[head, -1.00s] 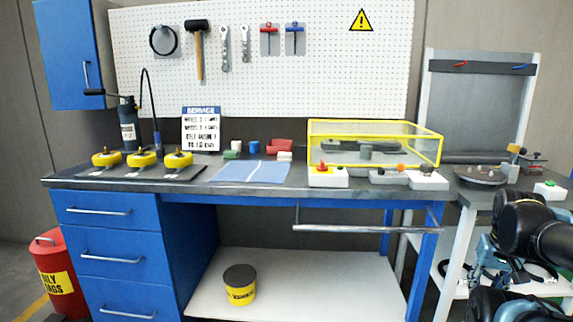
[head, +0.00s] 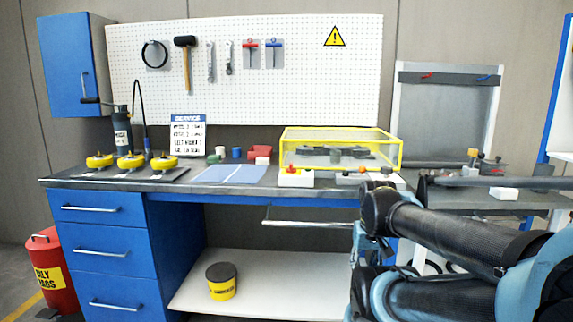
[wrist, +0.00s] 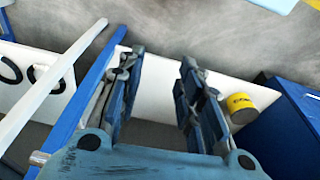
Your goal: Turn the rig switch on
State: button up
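Control boxes stand along the bench's front edge before a yellow-framed clear guard (head: 392,153). One is a white box (head: 296,180) with a red button on a yellow top. Right of it is a box with an orange-red knob (head: 362,169), its lower right partly hidden by my arm. I cannot tell which one is the rig switch. My gripper (wrist: 160,58) is open and empty in the wrist view, fingers apart, over the bench's lower shelf (wrist: 222,82) and floor. In the head view my arm reaches in from the right, low before the bench's right end, and the fingers are not clear.
A horizontal rail (head: 305,223) runs below the bench top. A yellow can (head: 221,282) stands on the lower shelf. A blue mat (head: 230,174), yellow-topped pucks (head: 131,161) and a sign (head: 188,135) are on the bench. A side table (head: 455,200) stands right.

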jog(key=shift+o, duration=0.3)
jog(key=o, duration=0.5)
jog(key=shift+s+a+r, duration=0.1)
jog(key=shift+s+r, duration=0.15)
jog(key=shift+s, duration=0.05)
jog(key=shift+o, duration=0.8)
jog(key=w+a+r+n, duration=0.3)
jog(key=w+r, duration=0.4)
jog(key=r, duration=0.5)
jog(key=shift+w+n, duration=0.15)
jog(key=shift+n, duration=0.35)
notch_tip(320, 180, up, 27)
jog(key=n+g, duration=0.2)
jog(key=n, duration=1.2)
send_over(291, 163)
jog(key=shift+m, duration=0.3)
notch_tip(291, 163, down, 17)
jog(key=shift+r, duration=0.2)
